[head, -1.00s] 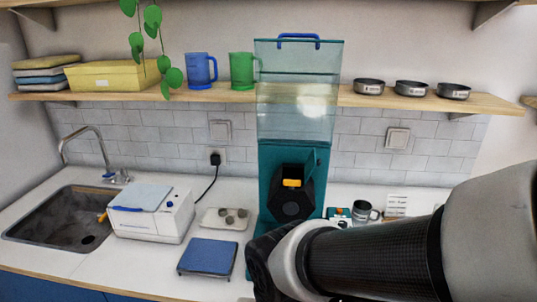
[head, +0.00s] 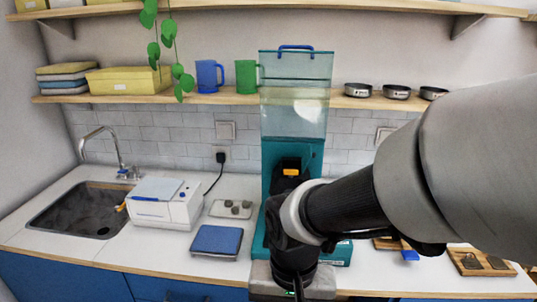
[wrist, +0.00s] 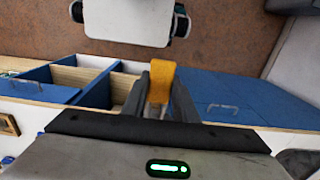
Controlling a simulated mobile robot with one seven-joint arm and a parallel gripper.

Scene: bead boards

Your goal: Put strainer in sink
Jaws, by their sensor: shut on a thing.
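My gripper (wrist: 160,100) is shut on an orange-yellow handle (wrist: 162,75), which sticks up between the fingers in the wrist view. The rest of that thing is hidden, so I cannot tell whether it is the strainer. In the head view the hand is low at the bottom centre, in front of the counter edge, and its fingertips are out of frame. The dark sink (head: 75,208) is set in the counter at far left, well to the left of my gripper. A tap (head: 112,150) arches over its back. No strainer is clearly visible elsewhere.
A white box-shaped appliance (head: 165,210) stands just right of the sink. A blue scale (head: 217,240) and a tray (head: 231,209) lie between it and the tall teal dispenser (head: 270,160). Wooden boards (head: 480,262) lie at right. The wrist view shows blue cabinets (wrist: 225,90) and an open drawer (wrist: 80,75).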

